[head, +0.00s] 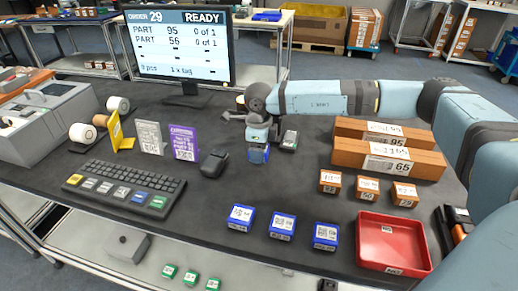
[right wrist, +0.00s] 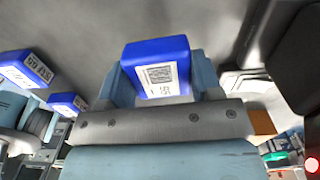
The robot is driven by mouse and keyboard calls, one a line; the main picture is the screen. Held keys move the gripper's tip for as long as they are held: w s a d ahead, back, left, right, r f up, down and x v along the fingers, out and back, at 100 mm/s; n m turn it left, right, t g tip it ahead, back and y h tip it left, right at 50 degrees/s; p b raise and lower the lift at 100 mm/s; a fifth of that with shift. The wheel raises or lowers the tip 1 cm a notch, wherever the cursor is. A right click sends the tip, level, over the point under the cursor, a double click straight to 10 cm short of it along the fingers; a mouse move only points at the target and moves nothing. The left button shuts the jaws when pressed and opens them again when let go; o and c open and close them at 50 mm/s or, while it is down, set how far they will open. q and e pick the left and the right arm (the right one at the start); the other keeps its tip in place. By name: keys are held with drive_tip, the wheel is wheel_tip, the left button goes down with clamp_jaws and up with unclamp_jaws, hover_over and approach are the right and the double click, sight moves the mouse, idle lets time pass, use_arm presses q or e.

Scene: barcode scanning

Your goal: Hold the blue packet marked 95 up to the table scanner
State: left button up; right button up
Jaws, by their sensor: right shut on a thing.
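My right gripper (head: 258,143) is shut on a blue packet (head: 258,154) near the middle of the table. In the right wrist view the packet (right wrist: 140,58) sits between the two pale blue fingers, with its white label and square code toward the camera. The label's number is turned and small, so I cannot tell surely whether it reads 95 or 56. A small dark device with a grey top (head: 289,139), possibly the table scanner, stands just right of the gripper. Three blue packets (head: 282,227) lie in a row at the front. My left gripper is not in view.
A monitor (head: 180,45) lists parts 95 and 56, each 0 of 1. A keyboard (head: 125,188) and a black mouse-like device (head: 213,163) lie left. Orange boxes (head: 367,187), long cartons (head: 388,158) and a red tray (head: 393,243) are right.

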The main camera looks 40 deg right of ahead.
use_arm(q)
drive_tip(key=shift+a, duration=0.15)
